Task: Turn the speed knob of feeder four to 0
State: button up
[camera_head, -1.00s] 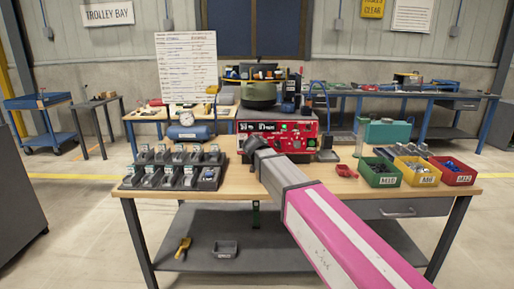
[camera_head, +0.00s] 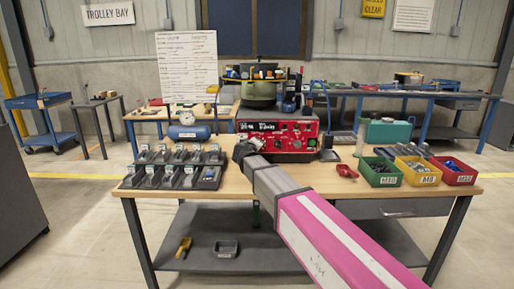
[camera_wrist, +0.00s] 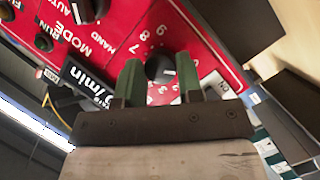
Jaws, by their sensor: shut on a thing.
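The feeder's red control box (camera_head: 290,138) stands at the back of the wooden bench, with a green bowl (camera_head: 258,90) on top. In the wrist view its red panel (camera_wrist: 125,30) shows a black round knob (camera_wrist: 158,68) with a white mark on its right side. White numbers ring this knob; 7, 8 and 9 are readable. My gripper (camera_wrist: 160,80) has its two green fingers on either side of the knob, shut on it. In the head view my gripper (camera_head: 243,150) is at the left part of the panel, and my arm hides part of it.
Another black knob (camera_wrist: 88,10), labelled MODE, and a black "/min" plate (camera_wrist: 88,80) are close by. Grey bins (camera_head: 170,175) stand left on the bench. Green, yellow and red (camera_head: 452,172) bins stand right.

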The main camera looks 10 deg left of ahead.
jog(key=shift+n, duration=0.5)
jog(key=shift+h, duration=0.3)
jog(key=o, duration=0.9)
jog(key=v, duration=1)
jog(key=shift+s+f, duration=0.1)
jog(key=shift+s, duration=0.35)
